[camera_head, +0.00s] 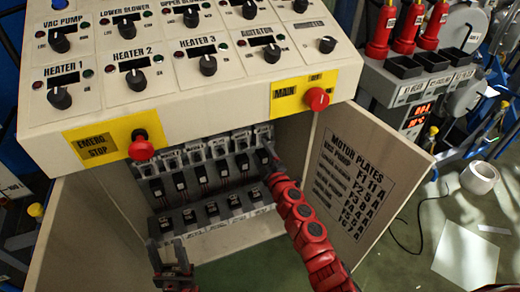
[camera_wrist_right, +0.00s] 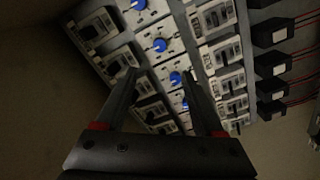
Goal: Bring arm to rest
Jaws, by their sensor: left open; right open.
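My right arm (camera_head: 305,232), red and black, reaches up into the open cabinet under the control panel. Its gripper is hard to make out at the breaker rows in the head view. In the right wrist view my right gripper (camera_wrist_right: 159,76) is open, its two dark fingers pointing at a row of modules with blue knobs (camera_wrist_right: 160,45). Nothing shows held between the fingers; whether they touch a module I cannot tell. My left gripper (camera_head: 166,246) is open and empty at the bottom of the head view, in front of the lower breaker row (camera_head: 212,212).
The control panel (camera_head: 190,80) with black knobs, a red emergency stop (camera_head: 141,148) and a red main switch (camera_head: 316,98) overhangs the cabinet. The open cabinet door (camera_head: 365,185) stands right of my right arm. A device with red handles (camera_head: 410,80) is at the upper right.

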